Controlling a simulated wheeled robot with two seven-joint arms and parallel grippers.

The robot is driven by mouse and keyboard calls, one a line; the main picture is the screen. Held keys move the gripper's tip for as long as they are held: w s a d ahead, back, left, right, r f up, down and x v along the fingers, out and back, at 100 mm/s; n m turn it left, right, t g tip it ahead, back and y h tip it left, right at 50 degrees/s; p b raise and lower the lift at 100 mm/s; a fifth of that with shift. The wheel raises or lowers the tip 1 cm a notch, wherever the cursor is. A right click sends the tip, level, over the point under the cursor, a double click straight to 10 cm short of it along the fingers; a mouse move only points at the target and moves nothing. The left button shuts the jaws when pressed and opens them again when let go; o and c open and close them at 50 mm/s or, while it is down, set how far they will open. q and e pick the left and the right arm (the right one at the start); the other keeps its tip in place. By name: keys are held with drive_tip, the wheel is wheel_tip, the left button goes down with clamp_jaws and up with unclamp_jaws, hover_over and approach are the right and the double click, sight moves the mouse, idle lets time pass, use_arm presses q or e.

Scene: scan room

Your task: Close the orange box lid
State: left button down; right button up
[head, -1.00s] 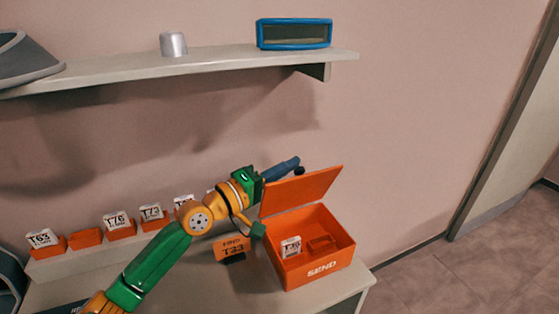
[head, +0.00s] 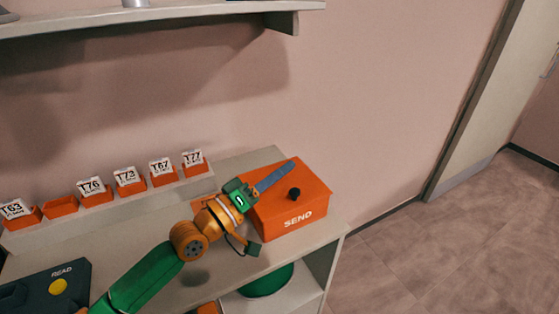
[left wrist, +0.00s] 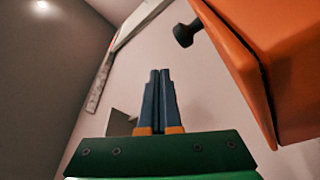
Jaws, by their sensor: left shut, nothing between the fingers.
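The orange box (head: 298,222) marked SEND stands at the right end of the table. Its orange lid (head: 312,186) lies down flat over the box, and the inside is hidden. A black knob (head: 294,194) sits on the lid. My left gripper (head: 290,164) is shut and empty, its blue fingers over the back left part of the lid; I cannot tell whether they touch it. In the left wrist view the shut fingers (left wrist: 158,72) show beside the orange box (left wrist: 240,60) and the black knob (left wrist: 186,34). My right gripper is not in view.
A row of small orange holders (head: 130,187), most with white labelled blocks, stands on a ledge at the back left. A dark READ device (head: 40,290) with a yellow button is at the front left. A shelf (head: 170,12) hangs on the wall above. Floor is clear at right.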

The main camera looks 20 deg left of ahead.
sight(286, 201)
use_arm(q)
drive_tip(key=shift+s+d+f+b, duration=0.2)
drive_tip(key=shift+s+d+f, duration=0.1)
drive_tip(key=shift+f, duration=0.25)
drive_tip(key=shift+s+d+f+b, duration=0.15)
drive_tip(key=shift+s+d+f, duration=0.1)
drive_tip(key=shift+f, duration=0.3)
drive_tip(key=shift+f+b, duration=0.3)
drive_tip(key=shift+f, duration=0.55)
drive_tip(key=shift+d+f, duration=0.1)
drive_tip(key=shift+f, duration=0.15)
drive_tip(key=r+p, duration=0.4)
drive_tip(key=r, duration=0.1)
drive_tip(key=shift+a+p, duration=0.2)
drive_tip(key=shift+p, duration=0.1)
drive_tip(key=s+f+b, duration=0.1)
drive_tip(key=s+a+f+b, duration=0.1)
drive_tip(key=shift+s+a+f+b, duration=0.1)
drive_tip(key=shift+a+f+b, duration=0.1)
drive_tip(key=shift+a+b, duration=0.15)
drive_tip(key=s+a+b, duration=0.2)
drive_tip(key=s+a, duration=0.2)
drive_tip(key=s, duration=0.1)
drive_tip(key=shift+a+f, duration=0.2)
drive_tip(key=shift+f, duration=0.1)
